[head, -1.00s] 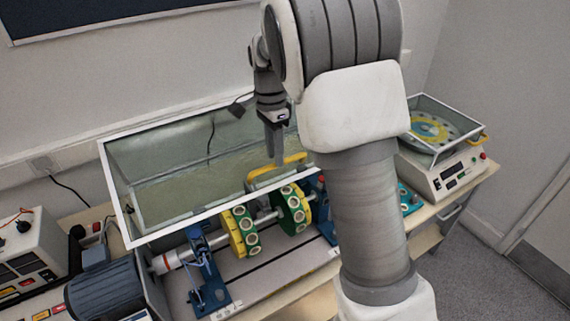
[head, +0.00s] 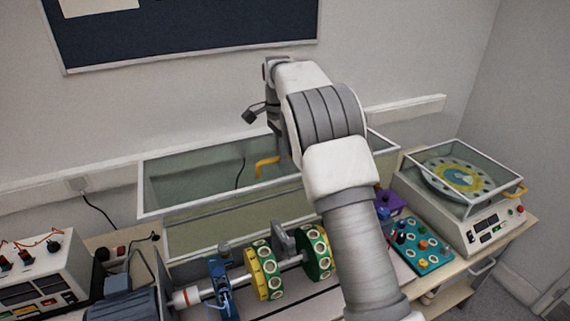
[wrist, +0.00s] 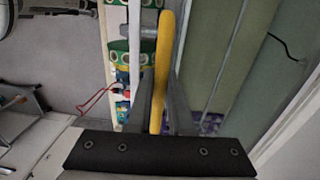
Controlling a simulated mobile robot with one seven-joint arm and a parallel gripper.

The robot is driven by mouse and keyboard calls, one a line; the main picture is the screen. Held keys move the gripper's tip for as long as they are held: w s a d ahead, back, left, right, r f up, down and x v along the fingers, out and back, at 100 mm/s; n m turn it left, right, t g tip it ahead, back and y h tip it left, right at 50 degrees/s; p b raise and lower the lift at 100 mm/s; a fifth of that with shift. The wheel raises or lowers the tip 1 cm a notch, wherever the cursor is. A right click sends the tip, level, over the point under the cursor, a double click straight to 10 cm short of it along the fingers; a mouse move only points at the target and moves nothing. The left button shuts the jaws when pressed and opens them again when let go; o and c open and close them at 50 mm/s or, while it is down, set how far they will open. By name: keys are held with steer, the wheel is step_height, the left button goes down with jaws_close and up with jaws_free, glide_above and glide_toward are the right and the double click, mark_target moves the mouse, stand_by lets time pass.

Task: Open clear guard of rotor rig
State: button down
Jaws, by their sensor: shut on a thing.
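The clear guard (head: 210,196) of the rotor rig is a see-through box with a white frame. It stands raised and tipped back behind the rotor, near the wall. Its yellow handle (head: 265,166) shows just left of my arm. In the wrist view my gripper (wrist: 163,110) is shut on the yellow handle (wrist: 164,60), with one finger on each side of it. In the head view my wrist and arm hide most of the gripper. The rotor's yellow disc (head: 262,270) and green disc (head: 317,252) sit uncovered on the shaft below.
A balance machine with its own clear cover (head: 465,175) and yellow handle stands at the right. A teal board with knobs (head: 424,250) lies beside my arm. A white control box (head: 42,265) is at the left. The wall with a dark board (head: 190,35) is close behind the guard.

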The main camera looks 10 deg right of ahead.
steer(key=shift+w+a+r, duration=0.1)
steer(key=shift+w+a, duration=0.05)
steer(key=shift+w, duration=0.65)
steer(key=shift+w+a, duration=0.2)
steer(key=shift+w, duration=0.6)
steer(key=shift+w+a+r, duration=0.1)
steer(key=shift+w+a, duration=0.05)
steer(key=shift+w, duration=0.8)
steer(key=c, duration=0.8)
jaws_free()
steer(key=shift+d+r, duration=0.1)
steer(key=shift+d, duration=0.05)
steer(key=shift+c, duration=0.2)
steer(key=shift+a, duration=0.3)
steer(key=shift+s, duration=0.2)
